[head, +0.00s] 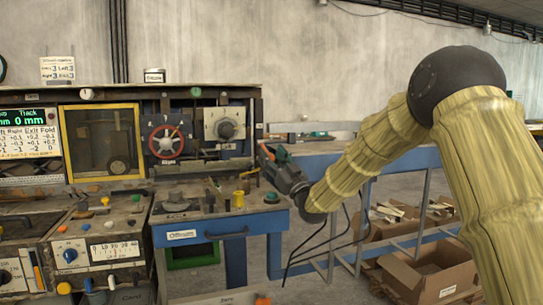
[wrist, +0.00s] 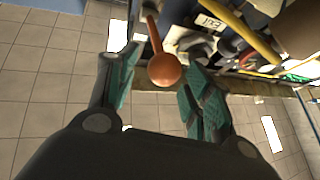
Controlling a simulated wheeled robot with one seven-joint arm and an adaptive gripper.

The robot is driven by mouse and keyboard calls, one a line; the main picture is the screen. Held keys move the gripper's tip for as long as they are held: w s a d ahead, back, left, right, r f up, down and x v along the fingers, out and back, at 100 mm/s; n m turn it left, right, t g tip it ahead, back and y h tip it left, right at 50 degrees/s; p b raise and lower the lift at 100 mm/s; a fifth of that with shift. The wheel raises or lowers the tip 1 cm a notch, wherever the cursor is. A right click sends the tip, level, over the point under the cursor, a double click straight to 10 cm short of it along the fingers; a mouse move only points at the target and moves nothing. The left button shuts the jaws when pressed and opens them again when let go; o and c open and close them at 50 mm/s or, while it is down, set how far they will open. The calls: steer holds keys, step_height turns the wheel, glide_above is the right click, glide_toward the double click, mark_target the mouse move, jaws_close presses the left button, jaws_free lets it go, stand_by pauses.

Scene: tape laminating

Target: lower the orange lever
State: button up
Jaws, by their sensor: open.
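The orange lever (wrist: 164,70) has a round ball knob on a thin stem that runs up in the wrist view. It shows between the two green-padded fingers of my gripper (wrist: 158,75), with a gap on either side. The fingers are apart and not closed on it. How deep the knob lies between the fingertips I cannot tell. In the head view my gripper (head: 272,160) is at the right end of the machine, above the blue-fronted bench. I cannot pick out the lever there with certainty; my gripper may hide it.
The worn control bench (head: 205,203) has a yellow-handled part (head: 239,199) left of my gripper. A red handwheel (head: 166,141) and a grey dial panel (head: 225,124) stand behind. Cardboard boxes (head: 428,275) lie on the floor at right. Tiled floor (wrist: 45,75) shows in the wrist view.

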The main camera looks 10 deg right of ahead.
steer(key=v, duration=1)
steer(key=shift+s, duration=0.25)
steer(key=shift+d, duration=0.2)
